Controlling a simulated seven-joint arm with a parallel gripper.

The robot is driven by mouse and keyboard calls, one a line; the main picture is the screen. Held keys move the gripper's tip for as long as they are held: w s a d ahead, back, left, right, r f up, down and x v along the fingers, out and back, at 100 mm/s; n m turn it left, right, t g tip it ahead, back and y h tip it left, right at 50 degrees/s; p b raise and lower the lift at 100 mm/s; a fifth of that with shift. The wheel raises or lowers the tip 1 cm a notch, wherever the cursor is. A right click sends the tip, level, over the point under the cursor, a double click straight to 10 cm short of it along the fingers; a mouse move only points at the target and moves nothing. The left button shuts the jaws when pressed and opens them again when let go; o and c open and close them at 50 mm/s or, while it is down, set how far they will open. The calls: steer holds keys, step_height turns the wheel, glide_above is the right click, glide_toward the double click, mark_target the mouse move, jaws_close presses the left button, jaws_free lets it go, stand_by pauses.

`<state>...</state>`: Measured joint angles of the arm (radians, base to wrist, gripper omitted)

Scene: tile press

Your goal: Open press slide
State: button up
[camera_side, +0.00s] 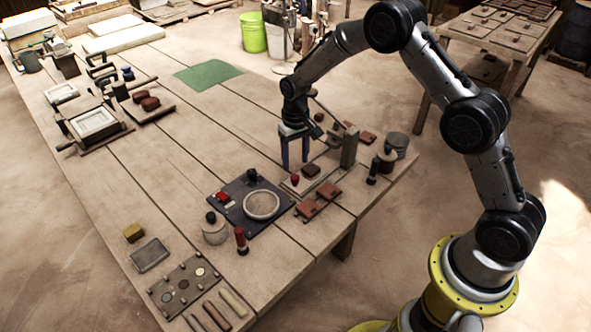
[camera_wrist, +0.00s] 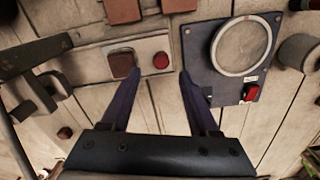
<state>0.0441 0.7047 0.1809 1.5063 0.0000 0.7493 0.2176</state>
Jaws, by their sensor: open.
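The tile press shows in the side view as a pale slide plate (camera_side: 292,187) with a red knob (camera_side: 295,179) and a red-brown block (camera_side: 311,170). A grey post (camera_side: 349,148) stands behind it. In the wrist view the slide plate (camera_wrist: 148,45) carries the round red knob (camera_wrist: 160,61) and the brown block (camera_wrist: 121,64). My gripper (camera_side: 294,166) points down above the far side of the plate, open and empty. In the wrist view my gripper (camera_wrist: 160,75) has its fingertips apart on either side of the knob in the picture; contact is not visible.
A dark panel (camera_side: 232,211) with a round dish (camera_side: 262,204) and a red switch (camera_wrist: 251,93) lies beside the press. Red-brown tiles (camera_side: 307,209) lie at its near side. A dark lever (camera_wrist: 35,56) is at left in the wrist view.

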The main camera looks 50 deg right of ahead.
step_height(320, 180, up, 8)
stand_by(0.5)
steer(key=s+a+r+t, duration=0.1)
steer(key=s+r, duration=0.3)
steer(key=r, duration=0.3)
steer(key=s+r+t, duration=0.2)
steer(key=s+r, duration=0.1)
steer(key=r, duration=0.4)
steer(key=s+a+r+t, duration=0.1)
steer(key=s+r, duration=0.3)
steer(key=r, duration=0.3)
steer(key=s+r+n+t, duration=0.2)
steer(key=s+r, duration=0.1)
steer(key=s, duration=1)
steer(key=s+f+n, duration=0.1)
steer(key=s+f, duration=0.6)
steer(key=s, duration=0.2)
steer(key=shift+s, duration=0.25)
